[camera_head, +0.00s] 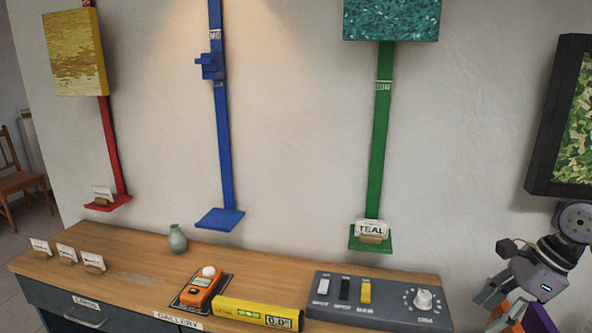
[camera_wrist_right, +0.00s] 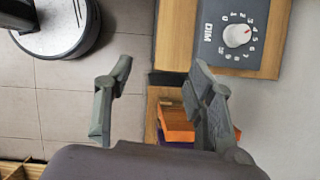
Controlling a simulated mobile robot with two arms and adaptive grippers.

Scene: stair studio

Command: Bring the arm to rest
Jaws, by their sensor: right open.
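My right gripper (camera_head: 497,306) is at the lower right of the head view, beyond the right end of the wooden counter (camera_head: 135,245). In the wrist view its two fingers stand apart with nothing held between them (camera_wrist_right: 162,75). Below and near the right finger is an orange object (camera_wrist_right: 175,122) on a wooden surface, partly hidden by that finger. Orange and purple parts also show behind the gripper in the head view (camera_head: 538,318). My left gripper is not in view.
Red, blue (camera_head: 226,150) and green (camera_head: 381,140) wall rails stand behind. A dark-framed picture (camera_head: 545,120) hangs above my right arm.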

